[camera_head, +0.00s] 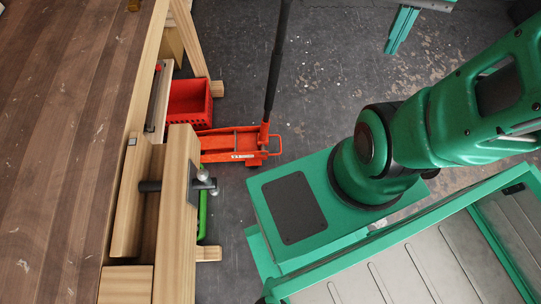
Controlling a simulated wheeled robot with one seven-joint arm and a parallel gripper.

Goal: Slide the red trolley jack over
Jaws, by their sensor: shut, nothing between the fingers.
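The red trolley jack (229,147) sits on the dark floor just right of the wooden workbench. Its long black handle (275,70) rises toward the top edge of the picture. The jack's left end is partly hidden by the bench's vise. My green arm reaches out of the picture at the right, and my gripper is not in view.
The workbench (60,130) fills the left side, with a wooden vise (178,220) jutting out near the jack. A red crate (190,104) stands behind the jack, by a bench leg. Open, scuffed floor (335,75) lies to the jack's right. A green metal leg (402,28) stands at top right.

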